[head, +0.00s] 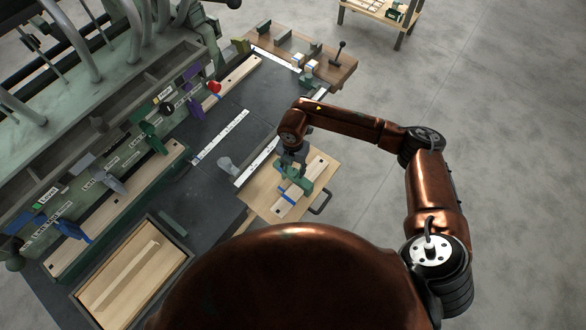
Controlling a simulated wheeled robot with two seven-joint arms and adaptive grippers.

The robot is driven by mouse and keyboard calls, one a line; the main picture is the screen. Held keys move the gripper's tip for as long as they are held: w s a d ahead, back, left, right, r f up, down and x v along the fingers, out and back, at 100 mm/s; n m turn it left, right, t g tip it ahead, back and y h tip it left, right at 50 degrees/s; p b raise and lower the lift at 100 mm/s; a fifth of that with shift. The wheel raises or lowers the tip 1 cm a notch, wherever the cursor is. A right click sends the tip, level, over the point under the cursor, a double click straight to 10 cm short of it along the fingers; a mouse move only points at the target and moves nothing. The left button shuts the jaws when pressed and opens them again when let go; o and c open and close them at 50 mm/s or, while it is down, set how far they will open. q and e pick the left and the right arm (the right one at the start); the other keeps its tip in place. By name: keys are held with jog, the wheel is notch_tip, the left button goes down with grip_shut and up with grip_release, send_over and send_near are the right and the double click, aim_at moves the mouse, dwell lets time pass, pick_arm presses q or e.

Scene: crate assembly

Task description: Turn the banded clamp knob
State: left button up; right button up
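My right gripper (292,158) points down over a green clamp-like part (301,180) on the light wooden board (262,187) at the front right of the bench. The gripper is small and dark, and I cannot tell whether its fingers are open, shut or touching the green part. Blue marks (287,197) show beside that part. A red knob (214,87) and a black round knob (167,107) stand along the fixture rail at the left. No band can be made out on any knob. My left gripper is not in view.
Green, purple (194,106) and blue (73,229) clamp parts line the labelled rail. A framed wooden tray (180,247) lies at the lower left. A brown shelf (332,69) with small blocks is at the back. The dark bench top (217,115) is largely clear in the middle.

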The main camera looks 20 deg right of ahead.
aim_at(293, 171)
jog(key=shift+o, duration=0.2)
notch_tip(293, 171, up, 12)
dwell(0.6)
dwell(0.3)
